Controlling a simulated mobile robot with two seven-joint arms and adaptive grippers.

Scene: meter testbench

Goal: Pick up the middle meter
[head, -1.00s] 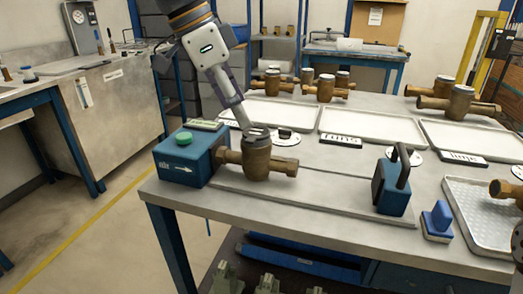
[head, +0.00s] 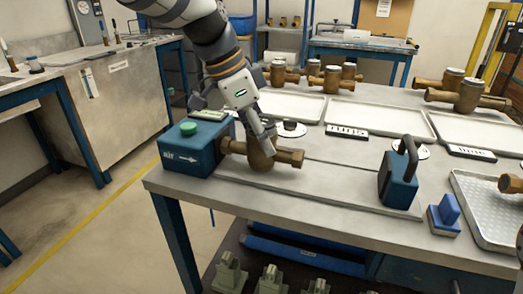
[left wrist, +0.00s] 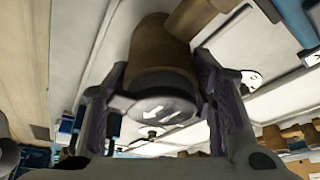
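A bronze meter (head: 262,158) with side pipe stubs stands on the bench, its left stub against the blue test block (head: 190,152). My left gripper (head: 262,135) is at the top of this meter, reaching down from above left. In the left wrist view its two fingers (left wrist: 160,90) flank the meter's round grey cap (left wrist: 155,108), with narrow gaps beside the body; the fingers look open. Further bronze meters stand at the back, including one at back right (head: 468,94). Which one counts as the middle meter is not clear.
A blue block with a black handle (head: 398,178) and a small blue stamp-like piece (head: 444,216) stand to the right. A metal tray (head: 485,205) is at far right. The front strip is mostly clear.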

